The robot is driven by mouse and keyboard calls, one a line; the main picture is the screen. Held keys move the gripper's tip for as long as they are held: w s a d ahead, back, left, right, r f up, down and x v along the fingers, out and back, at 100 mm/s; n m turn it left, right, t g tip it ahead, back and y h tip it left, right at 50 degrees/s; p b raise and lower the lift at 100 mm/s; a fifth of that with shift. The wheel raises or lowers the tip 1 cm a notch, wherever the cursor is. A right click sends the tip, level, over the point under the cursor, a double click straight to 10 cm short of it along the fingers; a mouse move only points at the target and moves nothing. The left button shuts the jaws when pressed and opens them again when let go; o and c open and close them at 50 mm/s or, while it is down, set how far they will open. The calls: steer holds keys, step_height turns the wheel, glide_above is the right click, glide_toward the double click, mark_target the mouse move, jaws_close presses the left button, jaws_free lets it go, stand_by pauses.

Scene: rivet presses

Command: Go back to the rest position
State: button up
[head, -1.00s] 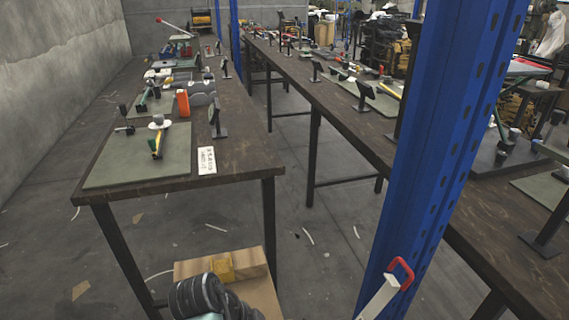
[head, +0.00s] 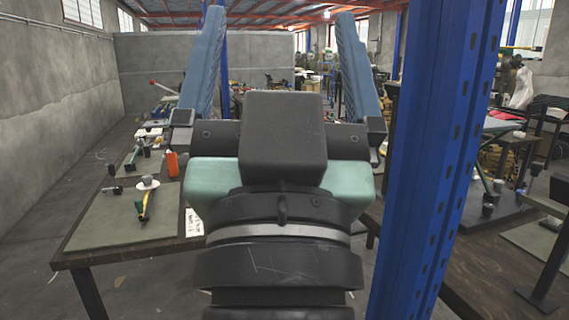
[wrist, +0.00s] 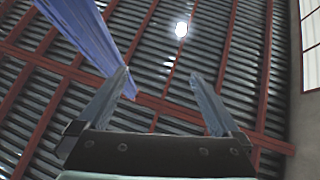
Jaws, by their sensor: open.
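My gripper (head: 278,65) stands raised in the middle of the head view, its two blue-grey fingers spread wide apart and pointing up. Nothing is between them. In the wrist view my gripper (wrist: 168,88) is also open and empty, with its fingers toward the corrugated roof and its red beams. My wrist and gripper body hide much of the workbench and the aisle behind them.
A dark workbench (head: 85,262) at the left carries a green mat (head: 110,222), a yellow-and-black hand tool (head: 144,205) and an orange item (head: 172,163). A blue post (head: 430,170) stands close at the right. Another bench (head: 470,268) lies beyond it.

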step_height(320, 180, up, 16)
steer(key=s+t+p, duration=0.1)
steer(key=s+p, duration=0.1)
steer(key=p, duration=1.2)
steer(key=shift+s+r+n+p, duration=0.2)
steer(key=shift+s+n+p, duration=0.05)
steer(key=shift+n+p, duration=0.05)
steer(key=shift+c, duration=0.2)
